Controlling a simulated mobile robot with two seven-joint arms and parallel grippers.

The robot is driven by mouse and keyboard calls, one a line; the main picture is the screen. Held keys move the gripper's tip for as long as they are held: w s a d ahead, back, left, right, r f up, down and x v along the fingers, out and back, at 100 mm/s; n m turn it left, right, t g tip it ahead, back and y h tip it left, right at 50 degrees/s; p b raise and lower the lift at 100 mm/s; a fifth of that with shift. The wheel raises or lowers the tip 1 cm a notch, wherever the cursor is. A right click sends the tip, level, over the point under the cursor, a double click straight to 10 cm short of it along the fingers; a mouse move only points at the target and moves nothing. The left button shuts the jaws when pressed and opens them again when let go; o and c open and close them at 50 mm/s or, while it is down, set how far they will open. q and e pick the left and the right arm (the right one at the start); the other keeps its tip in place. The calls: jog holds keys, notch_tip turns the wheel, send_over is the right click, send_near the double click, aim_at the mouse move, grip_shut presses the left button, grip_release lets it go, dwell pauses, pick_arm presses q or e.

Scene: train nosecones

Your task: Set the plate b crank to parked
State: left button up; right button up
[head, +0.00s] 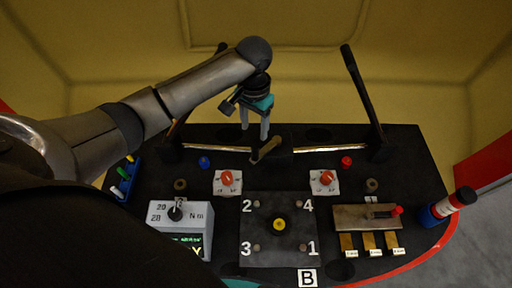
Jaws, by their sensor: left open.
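Plate B (280,258) is a dark square panel at the lower middle, with a yellow knob (279,224) at its centre, bolts numbered 1 to 4 and a white "B" label below. A short brownish crank handle (267,149) stands on a dark block behind the plate, slanting up to the right; I cannot tell for sure that it is the plate B crank. My left gripper (255,128) points down with its fingers apart, just behind and above this handle. It looks empty, and contact with the handle is not clear. My right gripper is out of view.
Tall black levers rise at the right (360,83) and left, the left one partly behind my arm. Red knobs (228,178) sit on white plates.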

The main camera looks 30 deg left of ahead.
aim_at(255, 146)
pick_arm(q)
notch_tip(255, 146, down, 11)
jog(key=b, duration=0.3)
jog(key=shift+w+f, duration=0.1)
grip_shut()
dwell(0.4)
dwell(0.9)
